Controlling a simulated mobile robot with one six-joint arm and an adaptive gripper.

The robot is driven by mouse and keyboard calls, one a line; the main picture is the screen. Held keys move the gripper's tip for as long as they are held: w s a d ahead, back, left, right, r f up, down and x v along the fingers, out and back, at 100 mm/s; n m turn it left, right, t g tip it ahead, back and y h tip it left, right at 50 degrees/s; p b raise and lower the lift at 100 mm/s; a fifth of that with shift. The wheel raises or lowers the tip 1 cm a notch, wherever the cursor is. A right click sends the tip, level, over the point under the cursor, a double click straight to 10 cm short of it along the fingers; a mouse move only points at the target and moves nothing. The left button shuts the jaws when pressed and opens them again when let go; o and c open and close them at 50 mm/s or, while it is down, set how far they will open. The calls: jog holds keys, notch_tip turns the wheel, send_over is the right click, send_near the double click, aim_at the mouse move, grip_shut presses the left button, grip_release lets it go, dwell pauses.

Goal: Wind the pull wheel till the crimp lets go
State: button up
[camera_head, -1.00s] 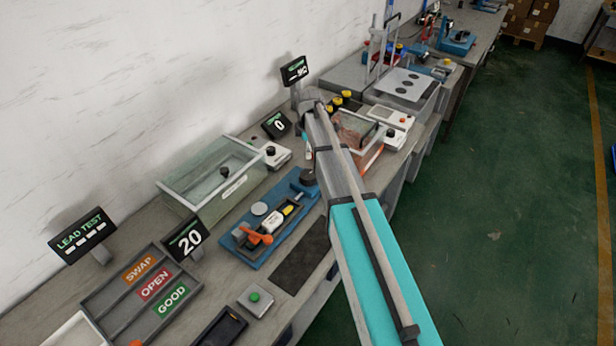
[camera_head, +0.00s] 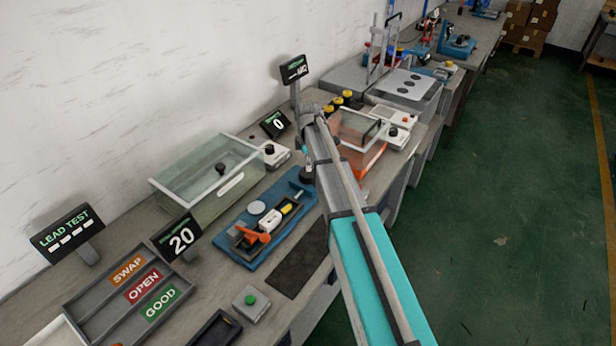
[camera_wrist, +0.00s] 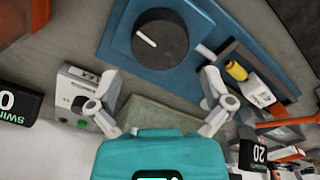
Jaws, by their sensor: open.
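The pull wheel, a dark round knob with a white mark (camera_wrist: 160,40), sits on a blue plate (camera_wrist: 112,42) at the top of the wrist view. In the head view the wheel (camera_head: 307,174) stands at the far end of the blue fixture, beside my arm. My gripper (camera_wrist: 160,88) is open and empty, its fingers spread below the wheel in the wrist view and apart from it. The fixture carries a white block with a yellow piece (camera_head: 287,208) and an orange lever (camera_head: 249,237). The crimp itself is too small to make out. My arm hides most of the gripper in the head view.
A glass-sided tank (camera_head: 205,185) stands behind the fixture. A white box with a black knob (camera_head: 270,151) is near the wheel; an orange-based clear bin (camera_head: 360,140) lies right of my arm. A display reading 20 (camera_head: 180,238) stands left. A dark mat (camera_head: 297,262) lies in front.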

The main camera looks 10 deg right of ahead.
aim_at(308, 175)
jog(key=shift+f+b, duration=2)
jog(key=shift+f, duration=0.3)
jog(key=c, duration=0.8)
